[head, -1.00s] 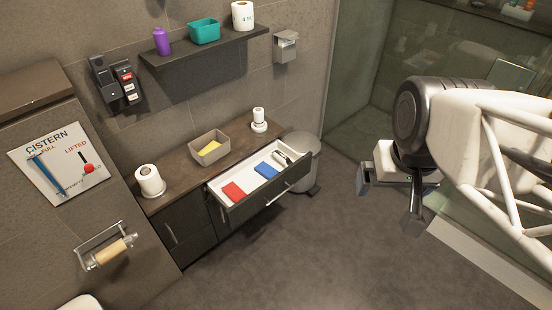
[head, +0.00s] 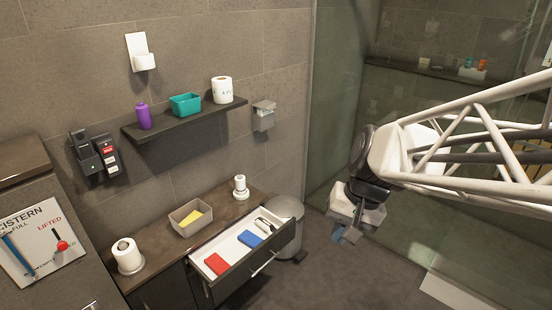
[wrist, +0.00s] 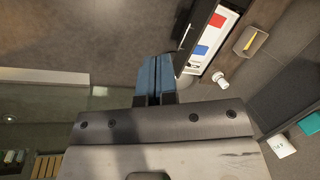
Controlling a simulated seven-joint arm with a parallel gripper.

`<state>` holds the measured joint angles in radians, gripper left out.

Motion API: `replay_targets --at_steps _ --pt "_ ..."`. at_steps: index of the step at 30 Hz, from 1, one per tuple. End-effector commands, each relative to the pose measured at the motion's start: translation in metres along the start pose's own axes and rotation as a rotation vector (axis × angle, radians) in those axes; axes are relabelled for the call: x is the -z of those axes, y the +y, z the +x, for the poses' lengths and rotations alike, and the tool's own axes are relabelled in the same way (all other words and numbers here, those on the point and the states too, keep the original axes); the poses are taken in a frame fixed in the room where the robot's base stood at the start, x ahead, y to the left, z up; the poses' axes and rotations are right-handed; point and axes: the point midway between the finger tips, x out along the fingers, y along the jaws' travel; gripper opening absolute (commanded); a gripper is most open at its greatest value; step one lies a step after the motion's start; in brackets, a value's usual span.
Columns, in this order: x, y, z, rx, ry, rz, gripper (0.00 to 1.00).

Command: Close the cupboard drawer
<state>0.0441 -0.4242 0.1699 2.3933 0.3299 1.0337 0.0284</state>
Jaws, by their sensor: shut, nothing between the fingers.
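The cupboard drawer (head: 272,260) stands pulled out from the dark low cupboard (head: 165,292), with a bar handle on its front. Its white inside holds a red box (head: 216,264), a blue box (head: 250,239) and a dark item near its right end. In the wrist view the open drawer (wrist: 197,50) shows at the upper right. My gripper (head: 345,237) is shut and empty, in the air to the right of the drawer and apart from it. In the wrist view its blue fingers (wrist: 155,78) lie together; the drawer front appears close beside them in the picture.
A grey bin (head: 287,214) stands at the cupboard's right end, behind the drawer. On the cupboard top are a tray with a yellow item (head: 191,218), a toilet roll (head: 127,256) and a white stand (head: 240,188). A shelf (head: 185,121) hangs above. Floor before the drawer looks clear.

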Motion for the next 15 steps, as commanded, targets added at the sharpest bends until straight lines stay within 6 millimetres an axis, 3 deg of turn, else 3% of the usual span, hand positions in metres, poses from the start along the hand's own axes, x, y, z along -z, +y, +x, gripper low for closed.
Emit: replay_targets --at_steps 15 --pt "0.083 -0.035 0.052 0.25 -0.232 0.268 0.0"
